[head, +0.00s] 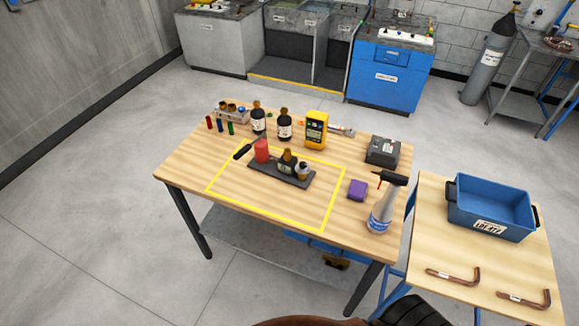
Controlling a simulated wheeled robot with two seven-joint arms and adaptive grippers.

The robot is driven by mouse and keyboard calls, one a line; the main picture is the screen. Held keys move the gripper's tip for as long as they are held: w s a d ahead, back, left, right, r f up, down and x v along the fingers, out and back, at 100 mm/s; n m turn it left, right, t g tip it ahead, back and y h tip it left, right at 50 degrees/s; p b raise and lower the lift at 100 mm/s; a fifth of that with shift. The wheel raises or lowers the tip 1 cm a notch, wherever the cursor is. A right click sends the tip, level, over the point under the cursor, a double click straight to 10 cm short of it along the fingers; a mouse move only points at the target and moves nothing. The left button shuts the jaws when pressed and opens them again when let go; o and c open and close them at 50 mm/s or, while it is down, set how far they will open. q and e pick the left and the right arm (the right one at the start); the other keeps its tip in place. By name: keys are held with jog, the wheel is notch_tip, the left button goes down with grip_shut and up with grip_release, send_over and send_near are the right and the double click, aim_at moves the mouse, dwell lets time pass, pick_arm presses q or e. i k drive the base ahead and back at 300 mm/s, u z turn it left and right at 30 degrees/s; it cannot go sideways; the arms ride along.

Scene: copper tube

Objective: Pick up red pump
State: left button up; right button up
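The likely red pump is a red, roughly cylindrical piece (262,150) at the left end of a dark flat tray (259,170) on the wooden table. A black handle-like part (243,152) reaches out to its left; I cannot tell whether the two are joined. The tray lies inside a yellow outlined rectangle (274,223) on the table.
Behind the tray are two brown bottles (285,126), a yellow meter (316,130) and small coloured vials (220,126). A purple block (357,190) and spray bottle (384,208) stand right. A side table holds a blue bin (490,209) and copper tubes (524,299). The outlined area's front is clear.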

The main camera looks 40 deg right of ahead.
aim_at(288, 171)
jog(key=z, duration=1.2)
jog(key=i, duration=0.1)
jog(key=z, duration=0.1)
